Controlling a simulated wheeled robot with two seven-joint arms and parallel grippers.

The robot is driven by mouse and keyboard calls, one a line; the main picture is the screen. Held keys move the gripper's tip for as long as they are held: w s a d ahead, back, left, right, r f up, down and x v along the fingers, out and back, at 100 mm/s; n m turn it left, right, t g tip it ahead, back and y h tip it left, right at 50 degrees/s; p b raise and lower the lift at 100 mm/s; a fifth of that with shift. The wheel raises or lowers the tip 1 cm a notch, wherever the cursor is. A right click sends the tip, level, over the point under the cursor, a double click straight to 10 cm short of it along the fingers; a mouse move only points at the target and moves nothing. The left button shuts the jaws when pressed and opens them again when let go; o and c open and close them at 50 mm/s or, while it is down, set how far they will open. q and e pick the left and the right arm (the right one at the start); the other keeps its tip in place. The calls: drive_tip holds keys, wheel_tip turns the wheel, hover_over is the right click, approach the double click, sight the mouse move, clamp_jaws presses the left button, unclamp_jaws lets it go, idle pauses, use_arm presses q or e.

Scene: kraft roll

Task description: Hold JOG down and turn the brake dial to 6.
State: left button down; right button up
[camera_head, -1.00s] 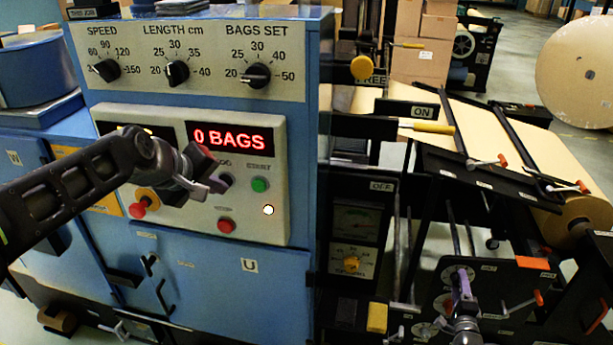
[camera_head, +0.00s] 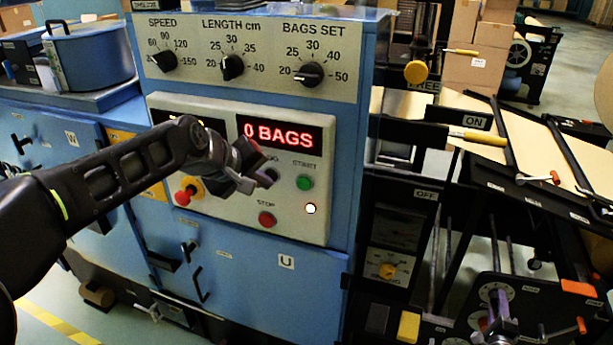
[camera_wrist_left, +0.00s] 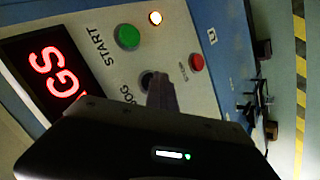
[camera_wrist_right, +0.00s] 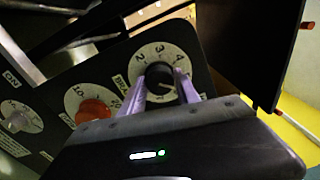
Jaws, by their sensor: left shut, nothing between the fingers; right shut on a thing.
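My right gripper (camera_wrist_right: 164,86) is shut on this knob, one purple finger on each side. The dial's exact setting is unclear.
The red display (camera_head: 278,134) reads 0 BAGS. The green START button (camera_head: 304,182) and red STOP button (camera_head: 267,219) are close to my left gripper. An orange knob (camera_wrist_right: 94,112) is beside the brake dial. A dark plate edge (camera_wrist_right: 285,55) stands to its right.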

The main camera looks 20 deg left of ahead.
drive_tip(key=m, duration=0.5)
drive_tip(key=shift+m, duration=0.3)
drive_tip(key=o, duration=0.9)
drive_tip(key=s, duration=0.7)
use_arm(q)
drive_tip(key=shift+s+b, duration=0.4)
drive_tip(key=shift+s, duration=0.4)
use_arm(e)
drive_tip(key=shift+f, duration=0.4)
